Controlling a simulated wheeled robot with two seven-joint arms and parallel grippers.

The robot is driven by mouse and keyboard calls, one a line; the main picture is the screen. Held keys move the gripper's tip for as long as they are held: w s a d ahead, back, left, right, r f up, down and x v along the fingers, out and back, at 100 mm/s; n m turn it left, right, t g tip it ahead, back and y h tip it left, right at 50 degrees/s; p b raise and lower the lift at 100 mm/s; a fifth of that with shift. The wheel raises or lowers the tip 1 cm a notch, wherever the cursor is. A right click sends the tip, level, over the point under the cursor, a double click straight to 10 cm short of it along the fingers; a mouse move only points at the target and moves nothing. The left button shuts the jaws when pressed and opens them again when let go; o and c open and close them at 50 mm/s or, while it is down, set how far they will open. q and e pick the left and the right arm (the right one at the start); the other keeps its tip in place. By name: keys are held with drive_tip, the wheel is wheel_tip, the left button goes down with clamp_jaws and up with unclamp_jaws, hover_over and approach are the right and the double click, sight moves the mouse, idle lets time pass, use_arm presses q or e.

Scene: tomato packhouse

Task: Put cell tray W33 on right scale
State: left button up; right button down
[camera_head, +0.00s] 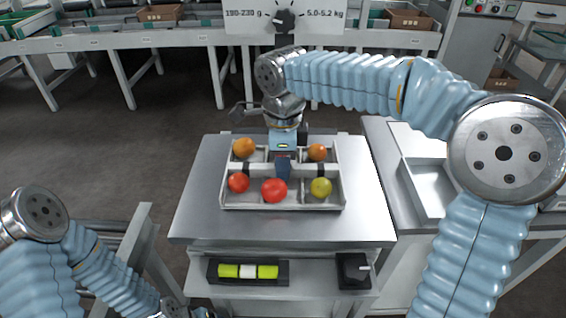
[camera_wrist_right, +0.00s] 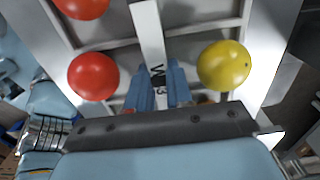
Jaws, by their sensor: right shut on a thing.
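The cell tray (camera_head: 282,207) is a pale, divided tray holding several orange, red and yellow tomatoes. It is over the steel table top (camera_head: 205,205); whether it rests there or hangs just above, I cannot tell. My right gripper (camera_head: 283,172) points down at the tray's middle. In the right wrist view its fingers (camera_wrist_right: 157,92) are shut on the tray's central bar (camera_wrist_right: 149,35), where a partly covered label starting "W3" shows. A red tomato (camera_wrist_right: 92,76) and a yellow one (camera_wrist_right: 223,65) lie on either side. My left gripper is out of view. I cannot make out a right scale.
A grey open bin (camera_head: 428,188) stands on the bench at right. The shelf below holds a black holder (camera_head: 248,271) with yellow-green pieces and a black device (camera_head: 354,270). A conveyor line with brown boxes (camera_head: 160,13) and a weight sign (camera_head: 250,14) stand behind.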

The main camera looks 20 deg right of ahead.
drive_tip(key=shift+f, duration=0.2)
idle(0.5)
drive_tip(key=c, duration=0.9)
unclamp_jaws()
drive_tip(key=shift+c, duration=0.2)
drive_tip(key=c, duration=0.3)
wheel_tip(320, 180, up, 5)
drive_tip(key=p, duration=0.4)
drive_tip(key=shift+r, duration=0.15)
drive_tip(key=shift+r+p, duration=0.45)
drive_tip(key=shift+r, duration=0.4)
